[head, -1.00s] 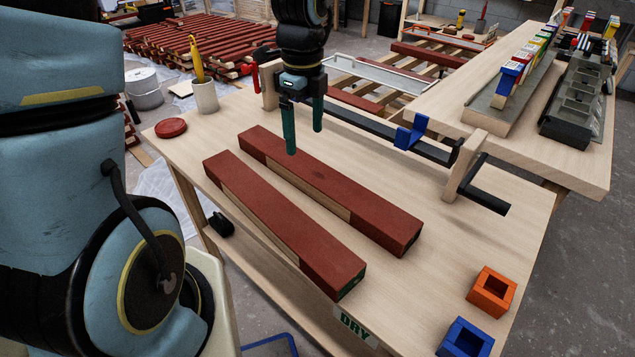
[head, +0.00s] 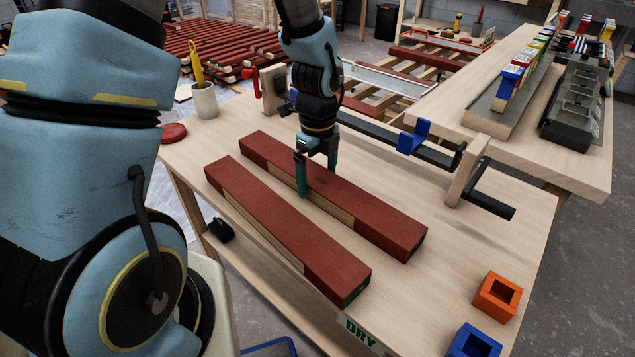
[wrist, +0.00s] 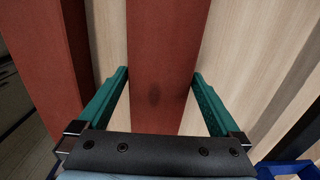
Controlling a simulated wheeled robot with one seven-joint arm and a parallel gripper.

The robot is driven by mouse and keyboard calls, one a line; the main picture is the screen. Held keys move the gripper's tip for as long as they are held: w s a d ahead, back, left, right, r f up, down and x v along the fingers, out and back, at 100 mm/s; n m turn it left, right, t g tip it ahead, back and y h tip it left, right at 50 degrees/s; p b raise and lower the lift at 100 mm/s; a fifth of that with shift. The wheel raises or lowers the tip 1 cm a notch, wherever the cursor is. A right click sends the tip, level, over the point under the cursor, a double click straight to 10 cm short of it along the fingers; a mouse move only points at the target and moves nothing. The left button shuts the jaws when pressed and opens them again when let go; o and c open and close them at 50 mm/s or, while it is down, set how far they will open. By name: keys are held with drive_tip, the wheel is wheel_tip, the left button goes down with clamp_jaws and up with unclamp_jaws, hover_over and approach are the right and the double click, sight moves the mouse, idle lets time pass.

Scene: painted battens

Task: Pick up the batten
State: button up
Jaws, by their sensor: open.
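Two red-brown battens lie side by side on the pale wooden table. The rear batten (head: 375,216) is under my gripper (head: 318,182). The front batten (head: 335,262) lies apart from it, nearer the camera. Both show a bare wood stretch on their near side. My gripper is open, its green fingers pointing down on either side of the rear batten. In the wrist view, the rear batten (wrist: 165,45) runs between the fingers (wrist: 160,73), with a gap on each side. The front batten (wrist: 45,55) is at the left, outside the fingers.
A black bar clamp (head: 390,138) with a blue slider (head: 413,137) lies behind the battens. A cup (head: 204,101) and red lid (head: 173,133) stand at the left. Orange (head: 495,297) and blue (head: 472,342) blocks sit at the front right. The table's right middle is clear.

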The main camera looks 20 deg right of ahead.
drive_tip(key=shift+f, duration=0.25)
clamp_jaws()
idle(0.7)
